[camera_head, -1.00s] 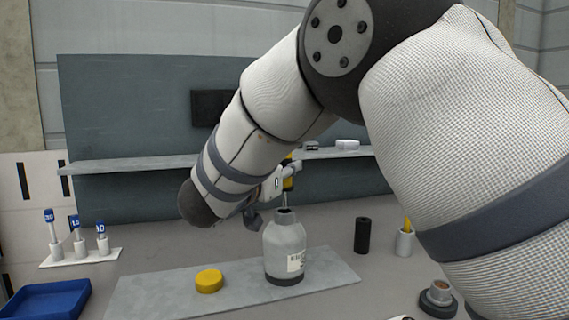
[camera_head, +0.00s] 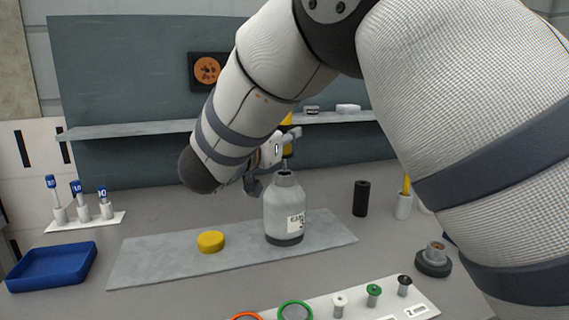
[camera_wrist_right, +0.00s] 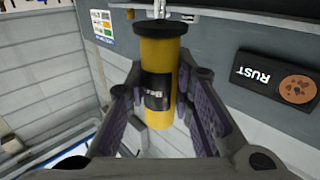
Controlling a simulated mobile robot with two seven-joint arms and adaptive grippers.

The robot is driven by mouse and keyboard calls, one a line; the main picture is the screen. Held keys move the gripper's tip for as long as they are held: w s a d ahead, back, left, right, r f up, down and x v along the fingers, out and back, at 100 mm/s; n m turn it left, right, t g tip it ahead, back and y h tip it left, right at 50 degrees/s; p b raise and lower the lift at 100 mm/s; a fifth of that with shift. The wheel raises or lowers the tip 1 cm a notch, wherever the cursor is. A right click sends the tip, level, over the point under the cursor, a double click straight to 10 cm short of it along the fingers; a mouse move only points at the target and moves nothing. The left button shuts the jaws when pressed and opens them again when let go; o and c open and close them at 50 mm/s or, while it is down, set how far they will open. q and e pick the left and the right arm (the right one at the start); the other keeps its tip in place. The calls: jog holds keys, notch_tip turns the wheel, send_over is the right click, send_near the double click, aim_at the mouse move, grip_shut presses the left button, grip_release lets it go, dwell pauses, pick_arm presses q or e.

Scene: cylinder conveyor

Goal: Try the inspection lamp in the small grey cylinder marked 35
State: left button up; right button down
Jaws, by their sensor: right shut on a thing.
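The small grey cylinder (camera_head: 284,208) stands upright on a grey mat (camera_head: 160,262) in the head view. It has a dark base, an open neck and a white label that I cannot fully read. My right gripper (camera_wrist_right: 158,88) is shut on the yellow inspection lamp (camera_wrist_right: 160,60), with the black end at the top of the wrist view. In the head view the lamp (camera_head: 287,142) is upright above the neck, its thin stem pointing down to the opening. I cannot tell whether the tip is inside. A yellow cap (camera_head: 210,241) lies left of the cylinder. My left gripper is not in view.
A blue tray (camera_head: 50,268) and a white rack (camera_head: 70,224) with blue-tagged tools are at the left. A black cylinder (camera_head: 361,198) and a white cup (camera_head: 403,206) stand right. A white gauge board (camera_head: 385,297) lies in front. A shelf (camera_head: 150,130) runs behind.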

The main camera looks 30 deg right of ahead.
jog(key=shift+r, duration=0.1)
jog(key=shift+r, duration=4.9)
